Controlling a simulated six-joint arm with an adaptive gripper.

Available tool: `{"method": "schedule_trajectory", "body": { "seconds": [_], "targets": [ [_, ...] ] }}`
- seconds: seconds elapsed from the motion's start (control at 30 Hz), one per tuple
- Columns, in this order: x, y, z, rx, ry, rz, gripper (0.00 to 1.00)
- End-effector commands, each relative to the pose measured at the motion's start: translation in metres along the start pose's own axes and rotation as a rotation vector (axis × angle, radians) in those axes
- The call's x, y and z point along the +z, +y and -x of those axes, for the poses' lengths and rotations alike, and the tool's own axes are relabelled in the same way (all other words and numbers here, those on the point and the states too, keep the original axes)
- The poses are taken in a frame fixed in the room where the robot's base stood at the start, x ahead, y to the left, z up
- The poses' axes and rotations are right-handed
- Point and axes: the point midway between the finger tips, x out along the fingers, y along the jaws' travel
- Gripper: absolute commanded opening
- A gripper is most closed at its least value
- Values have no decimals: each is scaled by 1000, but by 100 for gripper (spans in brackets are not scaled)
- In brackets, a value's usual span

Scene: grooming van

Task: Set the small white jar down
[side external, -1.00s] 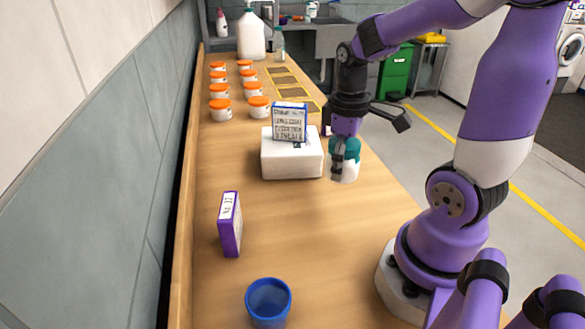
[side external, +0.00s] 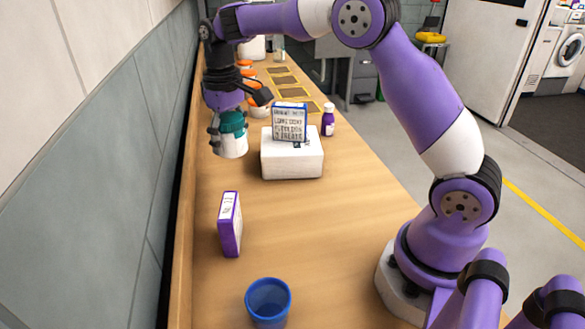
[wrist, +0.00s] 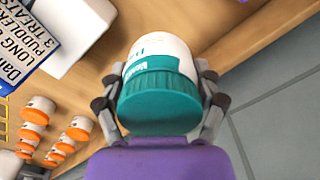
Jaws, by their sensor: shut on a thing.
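The small white jar (side external: 231,146) has a teal lid and is held up by my gripper (side external: 229,128), above the left part of the wooden counter near the wall. In the wrist view the jar (wrist: 160,50) sits between both fingers of my gripper (wrist: 160,92), with the teal lid (wrist: 160,95) toward the camera. The fingers are shut on its sides. Its underside and its exact height over the counter cannot be told.
A white block (side external: 291,160) with a printed card (side external: 290,122) stands right of the jar. A purple bottle (side external: 328,119) is behind it. A purple box (side external: 230,224) and blue cup (side external: 268,300) stand nearer. Orange-lidded jars (wrist: 80,128) are behind. The counter's middle (side external: 320,230) is clear.

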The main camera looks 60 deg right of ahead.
Motion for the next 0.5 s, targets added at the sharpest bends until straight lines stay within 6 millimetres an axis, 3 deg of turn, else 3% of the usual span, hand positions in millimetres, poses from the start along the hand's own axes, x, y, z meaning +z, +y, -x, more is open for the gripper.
{"method": "schedule_trajectory", "body": {
  "seconds": [0.17,0.5],
  "targets": [
    [-16,-9,-10,0,0,-12,30],
    [-18,-10,-67,0,-1,-14,30]
  ]
}}
